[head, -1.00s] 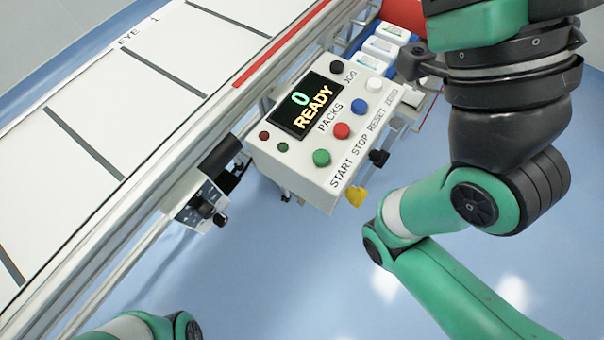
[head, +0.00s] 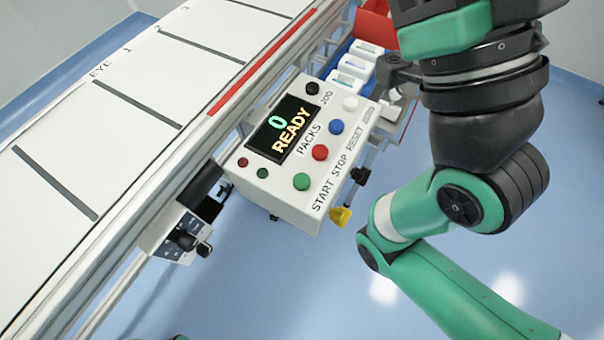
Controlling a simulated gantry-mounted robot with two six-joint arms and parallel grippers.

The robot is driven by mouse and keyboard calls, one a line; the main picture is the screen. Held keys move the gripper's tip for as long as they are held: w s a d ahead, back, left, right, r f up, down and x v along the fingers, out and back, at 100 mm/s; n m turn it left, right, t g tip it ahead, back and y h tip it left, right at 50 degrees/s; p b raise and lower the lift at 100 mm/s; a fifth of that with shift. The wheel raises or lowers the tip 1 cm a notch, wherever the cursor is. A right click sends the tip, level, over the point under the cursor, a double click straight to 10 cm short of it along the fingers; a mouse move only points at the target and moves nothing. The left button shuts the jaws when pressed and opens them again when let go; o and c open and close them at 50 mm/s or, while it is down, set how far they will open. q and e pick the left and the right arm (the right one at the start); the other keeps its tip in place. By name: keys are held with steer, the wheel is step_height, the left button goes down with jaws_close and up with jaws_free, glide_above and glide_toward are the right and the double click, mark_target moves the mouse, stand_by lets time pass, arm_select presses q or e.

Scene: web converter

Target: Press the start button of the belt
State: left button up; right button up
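The white control box (head: 290,205) is fixed at the near side of the belt (head: 90,120). Its green start button (head: 301,181) is above the word START, to the left of the red stop button (head: 320,152) and the blue reset button (head: 336,127). The display (head: 283,130) reads 0 READY, with PACKS beside it. Nothing covers the start button. A green and black arm of mine stands right of the box, apart from it. Neither gripper's fingertips can be made out in the head view.
A small box with knobs (head: 180,235) hangs from the belt frame left of the control box. A yellow part (head: 341,216) sticks out below the control box. White and blue containers (head: 356,67) and a red bin (head: 374,22) are behind. Blue floor (head: 270,290) is open in front.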

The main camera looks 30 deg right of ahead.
jaws_close()
stand_by(1.3)
